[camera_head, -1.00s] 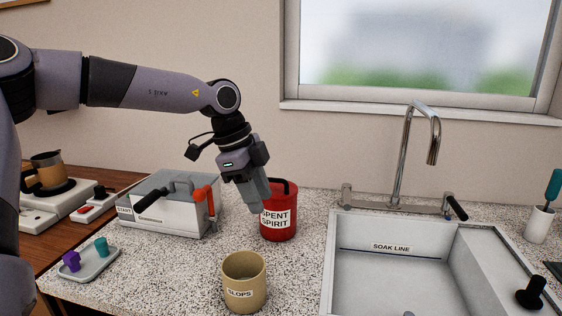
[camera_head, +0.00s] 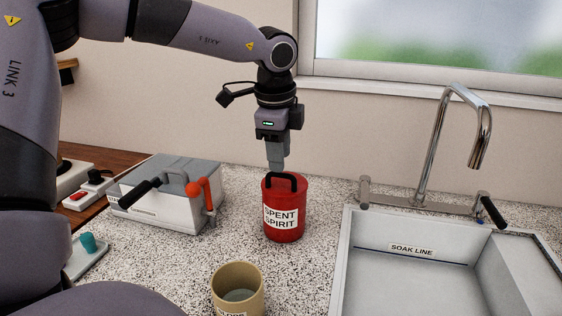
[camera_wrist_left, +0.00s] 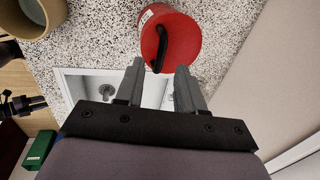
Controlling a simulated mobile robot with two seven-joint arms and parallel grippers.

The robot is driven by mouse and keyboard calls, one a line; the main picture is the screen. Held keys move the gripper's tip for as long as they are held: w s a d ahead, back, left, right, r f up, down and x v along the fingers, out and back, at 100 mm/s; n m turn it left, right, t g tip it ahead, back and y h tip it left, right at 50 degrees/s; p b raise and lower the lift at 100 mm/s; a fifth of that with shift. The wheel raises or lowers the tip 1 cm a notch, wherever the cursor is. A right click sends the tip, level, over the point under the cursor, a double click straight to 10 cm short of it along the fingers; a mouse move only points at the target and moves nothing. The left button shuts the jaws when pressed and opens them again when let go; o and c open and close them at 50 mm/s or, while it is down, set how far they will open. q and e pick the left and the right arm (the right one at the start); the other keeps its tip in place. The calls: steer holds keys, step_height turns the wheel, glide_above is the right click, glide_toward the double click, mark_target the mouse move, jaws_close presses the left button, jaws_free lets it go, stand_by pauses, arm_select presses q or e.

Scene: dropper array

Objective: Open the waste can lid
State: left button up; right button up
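The red waste can (camera_head: 284,222), labelled "SPENT SPIRIT", stands upright on the speckled counter. Its red lid with a black arched handle (camera_head: 279,179) is shut. My left gripper (camera_head: 275,169) points down just above and behind the lid handle. In the left wrist view its two fingers (camera_wrist_left: 159,68) are spread apart with nothing between them. The can also shows there (camera_wrist_left: 178,38), with the handle (camera_wrist_left: 161,48) just beyond the fingertips, between their lines. I cannot tell whether a finger touches the handle.
A grey-lidded box (camera_head: 172,193) with black and orange handles stands left of the can. A tan slops pot (camera_head: 238,290) is in front. The sink (camera_head: 385,275) and tap (camera_head: 437,140) are to the right. A small tray (camera_head: 82,262) with a teal piece lies at left.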

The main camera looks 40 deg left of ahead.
mark_target(281, 176)
arm_select(q)
steer(key=shift+w+a+f, duration=0.1)
steer(key=shift+w+f, duration=0.05)
steer(key=shift+f, duration=0.7)
steer(key=shift+w+a+f, duration=0.1)
steer(key=shift+w+f, duration=0.05)
steer(key=shift+f, duration=0.7)
jaws_close()
